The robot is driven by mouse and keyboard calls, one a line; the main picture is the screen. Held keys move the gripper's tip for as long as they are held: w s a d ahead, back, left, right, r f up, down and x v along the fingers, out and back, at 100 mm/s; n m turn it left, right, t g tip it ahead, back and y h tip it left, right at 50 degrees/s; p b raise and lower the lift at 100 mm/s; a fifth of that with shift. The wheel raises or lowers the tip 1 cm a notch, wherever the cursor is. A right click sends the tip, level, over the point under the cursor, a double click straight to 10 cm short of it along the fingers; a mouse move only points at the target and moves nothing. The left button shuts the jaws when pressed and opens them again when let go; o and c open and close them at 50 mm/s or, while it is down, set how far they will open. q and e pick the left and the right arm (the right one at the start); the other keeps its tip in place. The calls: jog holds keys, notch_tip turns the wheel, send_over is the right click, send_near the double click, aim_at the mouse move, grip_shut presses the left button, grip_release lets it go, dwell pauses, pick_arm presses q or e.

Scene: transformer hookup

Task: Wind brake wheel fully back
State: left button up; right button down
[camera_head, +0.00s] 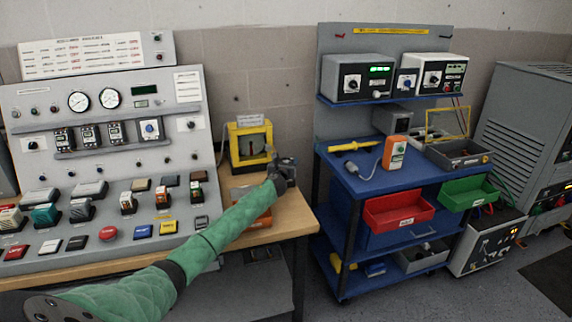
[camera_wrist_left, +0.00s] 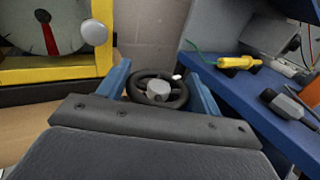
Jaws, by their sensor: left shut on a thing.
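The brake wheel (camera_wrist_left: 158,88) is a small dark handwheel with a grey hub and a small white knob on its rim. In the left wrist view it sits between the two blue fingers of my left gripper (camera_wrist_left: 160,90), which is shut on it. In the head view my left gripper (camera_head: 284,172) is at the right of the yellow-framed brake unit (camera_head: 250,146), at the wooden bench's right end, and hides most of the wheel. The unit's round dial with a red pointer (camera_wrist_left: 47,38) shows in the left wrist view. My right gripper is not in view.
A large grey control panel (camera_head: 100,150) stands left of the unit. A blue cart (camera_head: 375,185) stands close on the right, with a yellow probe (camera_head: 352,146), an orange meter (camera_head: 395,152) and red and green bins. The wooden bench (camera_head: 292,215) has a little free room at its front right.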

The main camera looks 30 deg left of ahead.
pick_arm(q)
jog(key=n+g+y, duration=0.2)
jog(key=y, duration=0.1)
jog(key=n+g+y, duration=0.1)
jog(key=n+y, duration=0.1)
jog(key=y, duration=0.1)
jog(key=shift+d+n+g, duration=0.1)
jog(key=shift+n+g, duration=0.3)
jog(key=n+g+y, duration=0.2)
jog(key=g, duration=0.1)
jog(key=shift+n+y+b, duration=0.3)
jog(key=shift+y, duration=0.1)
jog(key=n+g+y, duration=0.1)
jog(key=g, duration=0.1)
jog(key=n+g+y+b, duration=0.1)
jog(key=n+g, duration=0.1)
jog(key=g, duration=0.1)
jog(key=shift+n+g+b, duration=0.35)
jog(key=shift+n+g, duration=0.25)
jog(key=shift+g, duration=0.2)
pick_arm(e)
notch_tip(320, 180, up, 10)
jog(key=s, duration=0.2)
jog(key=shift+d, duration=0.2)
pick_arm(q)
jog(key=o, duration=1)
